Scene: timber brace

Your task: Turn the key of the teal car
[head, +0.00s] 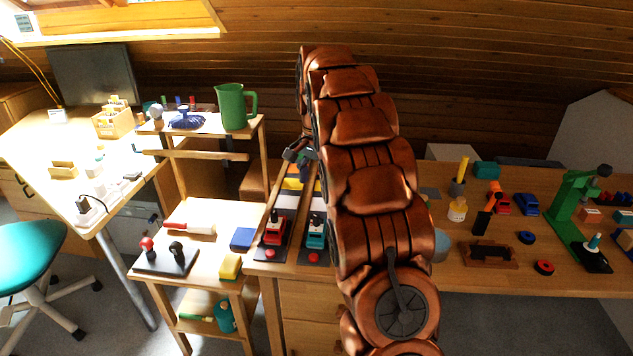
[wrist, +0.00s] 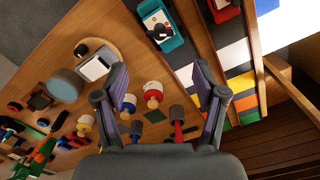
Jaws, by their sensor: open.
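The teal car (head: 315,238) sits in a lane on the bench, left of my arm in the head view. It also shows at the top of the wrist view (wrist: 172,42), with a small dark and white piece on its top. I cannot clearly tell the key's shape or angle. My gripper (wrist: 162,70) is open and empty, its two fingers spread wide. The car lies beyond the fingertips, apart from them. In the head view my gripper (head: 298,152) is small, above the far part of the lanes and partly hidden by the arm.
A red car (head: 273,234) stands in the lane beside the teal one, with wooden rails between. A green jug (head: 232,106) stands on the left shelf. Several tools crowd the right bench, including a green press (head: 572,200).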

